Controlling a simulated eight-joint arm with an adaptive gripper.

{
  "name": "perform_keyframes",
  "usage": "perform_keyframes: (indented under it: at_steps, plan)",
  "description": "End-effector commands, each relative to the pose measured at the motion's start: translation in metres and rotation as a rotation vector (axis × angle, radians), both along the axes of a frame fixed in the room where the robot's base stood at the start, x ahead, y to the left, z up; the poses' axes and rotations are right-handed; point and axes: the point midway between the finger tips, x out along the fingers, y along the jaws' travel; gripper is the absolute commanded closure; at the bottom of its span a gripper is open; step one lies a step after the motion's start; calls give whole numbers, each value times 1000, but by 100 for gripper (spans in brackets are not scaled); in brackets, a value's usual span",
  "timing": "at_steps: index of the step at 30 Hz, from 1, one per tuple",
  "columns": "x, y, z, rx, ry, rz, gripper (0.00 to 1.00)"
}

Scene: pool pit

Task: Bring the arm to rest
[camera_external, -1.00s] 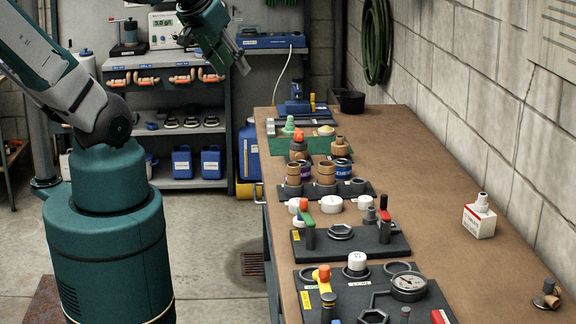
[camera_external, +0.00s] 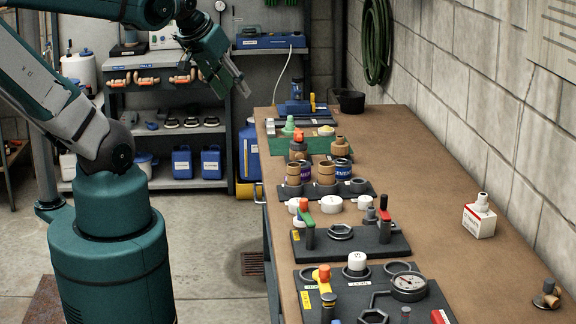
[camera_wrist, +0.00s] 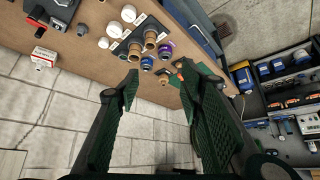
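My gripper (camera_external: 238,88) hangs in the air to the left of the workbench's far end, in front of the wall shelf. It points down and to the right. In the wrist view my gripper (camera_wrist: 157,85) shows two dark green padded fingers spread wide apart, with nothing between them. Beyond the fingers lie the workbench edge and the block wall, well away from them. My arm is folded, with the elbow high at the upper left in the external view.
The long workbench (camera_external: 456,205) carries boards with fittings, a gauge (camera_external: 409,285) and a red-and-white box (camera_external: 479,222). A shelf (camera_external: 165,127) with blue jugs stands behind my arm. A green hose (camera_external: 377,45) hangs on the wall. The floor left of the bench is clear.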

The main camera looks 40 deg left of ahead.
Motion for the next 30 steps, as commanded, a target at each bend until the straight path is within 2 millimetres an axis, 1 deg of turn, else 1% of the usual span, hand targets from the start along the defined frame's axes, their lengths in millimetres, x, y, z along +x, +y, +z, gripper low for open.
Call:
perform_keyframes:
  at_steps: [1,3,9,12,18,30]
  plan:
    - [0,0,-16,0,0,0,62]
    - [0,0,-27,0,0,0,62]
    - [0,0,-54,0,0,0,62]
    - [0,0,-63,0,0,0,62]
    - [0,0,-70,0,0,0,62]
    - [0,0,-69,0,0,0,62]
